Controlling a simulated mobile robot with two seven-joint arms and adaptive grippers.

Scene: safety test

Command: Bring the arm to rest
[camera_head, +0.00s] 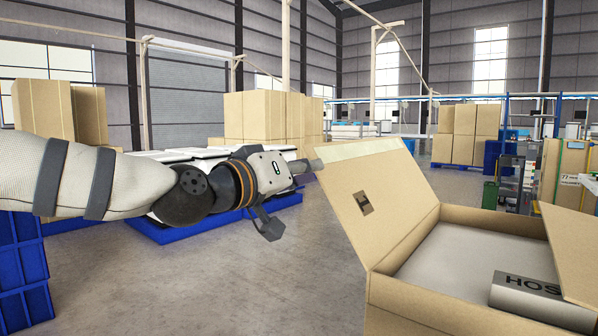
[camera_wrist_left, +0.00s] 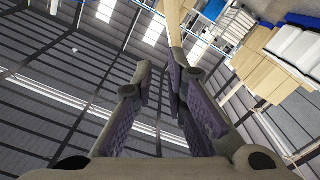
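My left arm comes in from the left in the head view, covered in light fabric with grey bands, and reaches to the right at mid-height. My left gripper (camera_head: 292,196) is in free air in front of the box's raised flap, its fingers spread apart. In the left wrist view the two fingers of the gripper (camera_wrist_left: 160,82) show with a gap between them and nothing held. They point toward the roof and walls. My right arm and gripper are not in view.
An open cardboard box (camera_head: 405,310) stands close at the right, holding a grey roll marked "HOS" (camera_head: 528,290). Blue crates (camera_head: 22,275) stand at the left edge. A blue pallet (camera_head: 200,229) with pale flat goods lies behind the arm. Grey floor (camera_head: 220,290) is clear below the gripper.

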